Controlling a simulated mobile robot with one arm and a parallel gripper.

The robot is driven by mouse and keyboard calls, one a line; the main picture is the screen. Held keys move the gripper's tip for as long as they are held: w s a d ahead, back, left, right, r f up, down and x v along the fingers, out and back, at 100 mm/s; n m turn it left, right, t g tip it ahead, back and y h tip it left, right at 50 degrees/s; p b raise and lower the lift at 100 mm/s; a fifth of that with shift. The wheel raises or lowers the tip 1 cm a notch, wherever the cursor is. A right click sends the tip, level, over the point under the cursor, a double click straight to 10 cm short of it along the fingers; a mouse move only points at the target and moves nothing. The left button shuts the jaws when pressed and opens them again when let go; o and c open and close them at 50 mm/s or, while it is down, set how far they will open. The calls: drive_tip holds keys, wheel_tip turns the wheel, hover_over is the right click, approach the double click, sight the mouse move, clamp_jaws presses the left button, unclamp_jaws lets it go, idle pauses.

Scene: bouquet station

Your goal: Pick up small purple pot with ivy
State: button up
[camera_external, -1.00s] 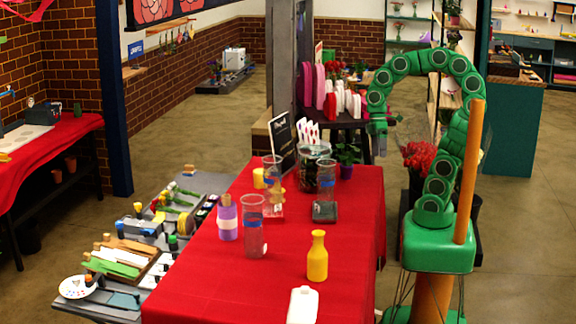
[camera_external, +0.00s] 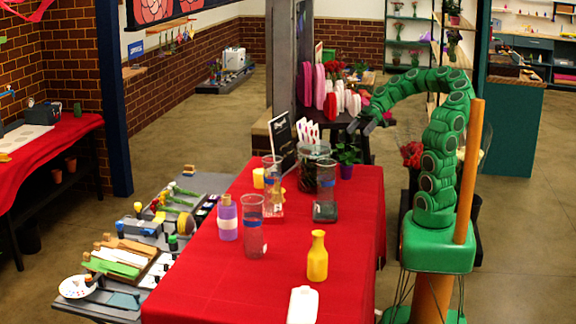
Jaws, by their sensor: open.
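The small purple pot with ivy (camera_external: 346,170) stands upright near the back right edge of the red-covered table. Its dark green leaves spread above the purple pot. My gripper (camera_external: 358,127) is above the ivy and slightly to its right, apart from the leaves as far as I can tell. It points down and to the left. It is open and holds nothing that I can see. The fingers are small and dark in this view.
Tall clear glasses (camera_external: 326,188) and a dark jar stand just left of the pot. A black sign (camera_external: 283,148) is behind them. A yellow bottle (camera_external: 317,257) stands nearer the front. Red flowers (camera_external: 411,153) are right of the table.

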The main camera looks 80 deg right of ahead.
drive_tip(key=s+d+f+t, duration=0.1)
drive_tip(key=s+d+t, duration=0.1)
drive_tip(key=d, duration=0.5)
approach(351, 164)
drive_tip(key=f, duration=0.1)
drive_tip(key=w+d+f, duration=0.1)
drive_tip(key=d+f, duration=0.1)
drive_tip(key=shift+w, duration=0.3)
drive_tip(key=shift+f, duration=0.15)
drive_tip(key=shift+x, duration=1.05)
drive_tip(key=w+a, duration=0.1)
drive_tip(key=w+a+f, duration=0.1)
drive_tip(key=w+a, duration=0.1)
drive_tip(key=shift+a, duration=0.25)
drive_tip(key=shift+w+a+f, duration=0.25)
drive_tip(key=shift+w+a, duration=0.05)
drive_tip(key=shift+a, duration=0.05)
drive_tip(key=c, duration=1.4)
